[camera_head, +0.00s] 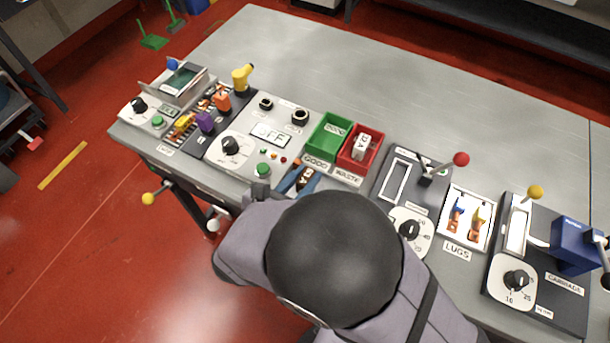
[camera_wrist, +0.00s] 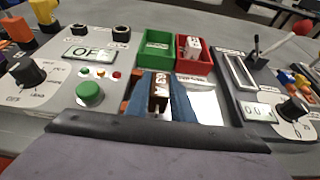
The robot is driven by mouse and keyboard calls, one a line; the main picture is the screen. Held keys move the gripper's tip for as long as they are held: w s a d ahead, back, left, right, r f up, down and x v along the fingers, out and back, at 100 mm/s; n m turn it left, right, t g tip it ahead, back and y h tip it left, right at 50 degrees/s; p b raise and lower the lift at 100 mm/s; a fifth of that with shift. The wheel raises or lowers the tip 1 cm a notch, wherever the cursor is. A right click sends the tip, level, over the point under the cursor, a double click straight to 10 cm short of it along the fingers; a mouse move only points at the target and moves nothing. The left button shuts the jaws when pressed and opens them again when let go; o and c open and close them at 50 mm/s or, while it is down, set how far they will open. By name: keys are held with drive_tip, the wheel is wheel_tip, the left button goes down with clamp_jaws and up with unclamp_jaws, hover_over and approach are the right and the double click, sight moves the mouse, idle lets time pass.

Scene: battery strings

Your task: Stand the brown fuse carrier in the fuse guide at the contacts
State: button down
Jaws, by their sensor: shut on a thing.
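The brown fuse carrier (camera_wrist: 158,92), marked in white with what looks like 63A, stands roughly upright between the two blue fingers of my gripper (camera_wrist: 160,105) in the wrist view. My gripper is shut on it. In the head view my gripper (camera_head: 300,179) shows small, just in front of the green and red bins, with the carrier hardly visible in it. The carrier's lower end is hidden, so I cannot tell whether it touches anything. I cannot make out the fuse guide or its contacts for certain; my arm and gripper cover part of the bench front.
A green bin (camera_head: 323,150) and a red waste bin (camera_head: 346,166) holding a white block stand just behind my gripper. Left is a panel with an OFF display (camera_head: 270,133) and green button (camera_head: 263,169). Right is a red-knobbed lever (camera_head: 461,159). The bench's rear is clear.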

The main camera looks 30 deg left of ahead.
drive_tip(key=shift+f, duration=0.15)
drive_tip(key=c, duration=1.5)
unclamp_jaws()
drive_tip(key=shift+o, duration=0.2)
drive_tip(key=p+v, duration=0.3)
drive_tip(key=v, duration=0.3)
drive_tip(key=shift+s, duration=0.1)
drive_tip(key=shift+p+v, duration=0.4)
drive_tip(key=shift+v, duration=0.55)
